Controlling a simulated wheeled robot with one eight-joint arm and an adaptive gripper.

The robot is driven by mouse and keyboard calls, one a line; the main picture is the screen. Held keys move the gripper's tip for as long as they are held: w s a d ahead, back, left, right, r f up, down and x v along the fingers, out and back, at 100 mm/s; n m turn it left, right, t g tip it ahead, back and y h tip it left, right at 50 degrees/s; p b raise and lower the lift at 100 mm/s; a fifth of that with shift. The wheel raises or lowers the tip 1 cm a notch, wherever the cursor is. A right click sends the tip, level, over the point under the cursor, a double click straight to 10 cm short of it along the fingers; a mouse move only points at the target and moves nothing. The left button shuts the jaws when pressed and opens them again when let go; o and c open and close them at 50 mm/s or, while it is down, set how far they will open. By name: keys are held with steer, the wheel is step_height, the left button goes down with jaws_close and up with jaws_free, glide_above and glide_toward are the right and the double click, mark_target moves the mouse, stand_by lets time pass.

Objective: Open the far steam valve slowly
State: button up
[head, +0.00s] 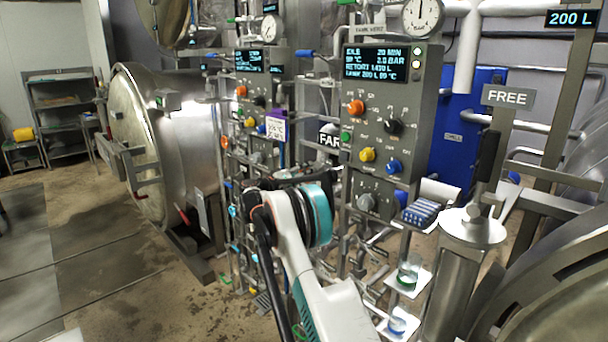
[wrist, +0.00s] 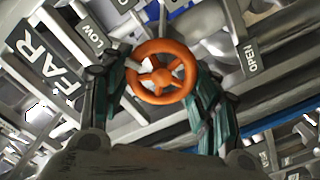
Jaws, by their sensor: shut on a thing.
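In the wrist view an orange valve handwheel (wrist: 161,73) with spokes sits between the two green-padded fingers of my gripper (wrist: 160,90). The fingers are closed on the wheel's left and right rim. A sign reading FAR (wrist: 50,68) is at the left, with a LOW label (wrist: 90,40) near the wheel and an OPEN label (wrist: 251,58) to the right. My arm reaches in front of the panels there and hides the gripper and the handwheel.
A grey control panel (head: 383,130) with coloured knobs stands close by, with a second panel (head: 257,100) farther back. Pipes and small fittings crowd the area around the wheel. A large steel retort (head: 190,150) is at the left, and open floor (head: 110,240) lies in front of it.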

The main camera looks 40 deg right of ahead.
steer(key=shift+n, duration=1.3)
steer(key=shift+w+n, duration=0.1)
steer(key=shift+n, duration=0.2)
steer(key=o, duration=1.1)
steer(key=shift+c, duration=0.2)
steer(key=shift+f, duration=0.1)
steer(key=a, duration=1.2)
steer(key=shift+s, duration=0.45)
